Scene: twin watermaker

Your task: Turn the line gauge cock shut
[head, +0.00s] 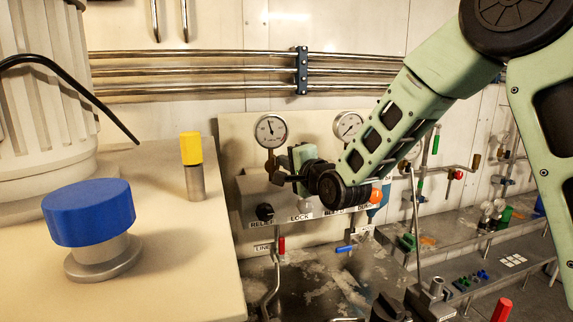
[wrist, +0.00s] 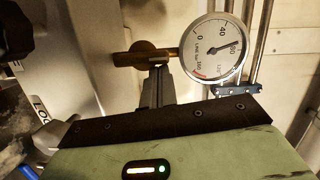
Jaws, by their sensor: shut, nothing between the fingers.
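The line gauge (wrist: 213,48) is a round white dial in a metal rim, and it shows in the head view (head: 270,131) on the pale back panel. The brass gauge cock (wrist: 146,54) joins it by a short stem, and in the head view the brass (head: 272,162) is partly hidden by my gripper. My gripper (head: 280,170) is shut and empty, right at the cock. In the wrist view its grey fingers (wrist: 158,84) reach up to just below the brass. I cannot tell whether they touch it. The cock's handle position is not clear.
A second gauge (head: 348,125) sits to the right, close to my arm. A black knob (head: 265,212) is on the panel box below. A blue-capped post (head: 88,212) and a yellow-capped post (head: 191,148) stand on the left worktop. Horizontal pipes (head: 200,72) run above.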

